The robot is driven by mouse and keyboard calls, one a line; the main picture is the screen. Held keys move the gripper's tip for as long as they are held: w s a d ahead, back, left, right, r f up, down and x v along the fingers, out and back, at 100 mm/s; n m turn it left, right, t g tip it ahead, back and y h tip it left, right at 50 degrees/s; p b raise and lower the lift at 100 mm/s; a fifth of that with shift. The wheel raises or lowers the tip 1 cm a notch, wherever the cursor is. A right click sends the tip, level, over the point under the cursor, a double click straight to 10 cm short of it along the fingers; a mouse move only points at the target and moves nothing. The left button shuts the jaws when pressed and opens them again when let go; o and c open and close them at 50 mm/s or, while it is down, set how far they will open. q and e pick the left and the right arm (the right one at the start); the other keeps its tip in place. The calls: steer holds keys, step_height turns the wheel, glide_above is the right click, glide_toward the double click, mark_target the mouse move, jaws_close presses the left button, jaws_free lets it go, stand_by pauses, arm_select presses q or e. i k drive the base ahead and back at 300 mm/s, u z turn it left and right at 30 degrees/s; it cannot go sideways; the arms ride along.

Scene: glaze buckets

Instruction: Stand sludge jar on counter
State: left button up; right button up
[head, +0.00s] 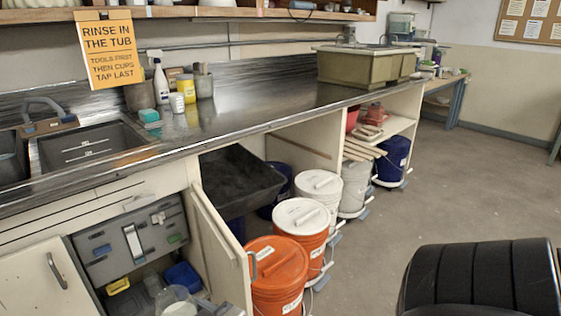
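A clear jar-like container (176,297) sits low in the open cabinet under the sink, at the bottom edge of the head view. It is partly cut off, and I cannot tell whether it is the sludge jar or what it holds. The metal counter (265,102) runs from the sink at the left to the far right. Its middle stretch is bare and shiny.
The sink (92,146) is at left; a spray bottle (160,82) and small containers stand behind it. A cabinet door (222,250) stands open beside orange buckets (277,275) and white-lidded buckets. A green tub (355,66) occupies the far counter.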

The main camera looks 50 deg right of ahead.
mark_target(216, 127)
steer(key=z, duration=2.8)
steer(key=i, duration=3.55)
steer(key=u, duration=4.55)
